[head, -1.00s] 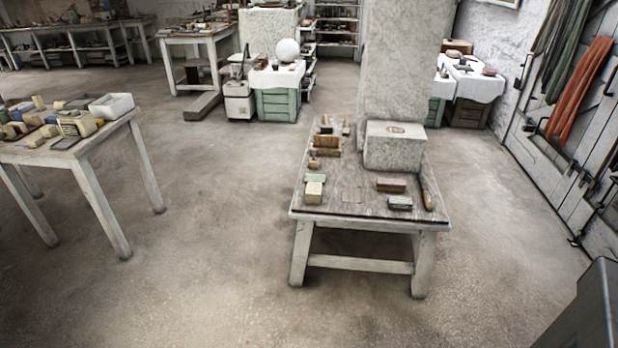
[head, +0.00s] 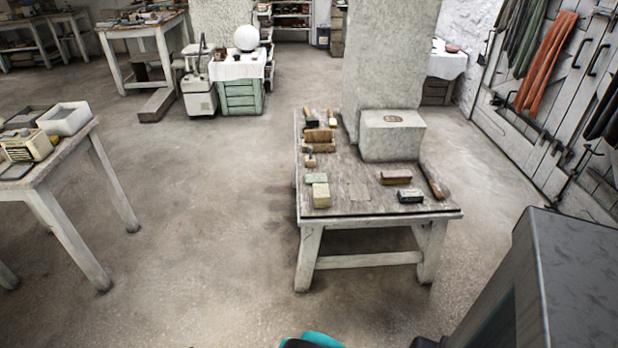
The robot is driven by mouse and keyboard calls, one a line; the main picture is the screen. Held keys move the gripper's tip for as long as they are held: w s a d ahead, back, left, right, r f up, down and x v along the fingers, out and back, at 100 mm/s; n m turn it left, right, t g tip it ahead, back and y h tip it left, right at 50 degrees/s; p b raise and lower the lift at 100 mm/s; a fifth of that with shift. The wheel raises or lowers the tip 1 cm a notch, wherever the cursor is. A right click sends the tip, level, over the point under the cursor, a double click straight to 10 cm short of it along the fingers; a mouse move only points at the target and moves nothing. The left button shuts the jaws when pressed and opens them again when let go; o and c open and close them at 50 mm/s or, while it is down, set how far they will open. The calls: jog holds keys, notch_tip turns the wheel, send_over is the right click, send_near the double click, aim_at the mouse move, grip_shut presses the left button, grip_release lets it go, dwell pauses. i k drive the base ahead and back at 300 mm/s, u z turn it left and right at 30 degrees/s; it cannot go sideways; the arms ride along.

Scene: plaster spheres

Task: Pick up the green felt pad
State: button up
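A small pale green flat piece (head: 316,178), which looks like the green felt pad, lies on the low wooden table (head: 345,208) near its left edge. It is just behind a yellowish block (head: 321,195). My gripper is not in view. Only a teal and black part, seemingly of my arm, shows at the bottom edge, well in front of the table.
A white block (head: 391,135) and several small blocks and brushes share the table. A pale pillar rises behind it. A dark grey metal box-like body (head: 575,270) stands close at the right. Another table (head: 60,160) is at the left. The floor between is open.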

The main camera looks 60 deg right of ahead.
aim_at(310, 179)
jog(key=u, duration=0.05)
jog(key=i, duration=2)
jog(key=u, duration=0.9)
jog(key=k, duration=0.15)
jog(key=z, duration=2.8)
jog(key=i, duration=0.45)
jog(key=u, duration=0.2)
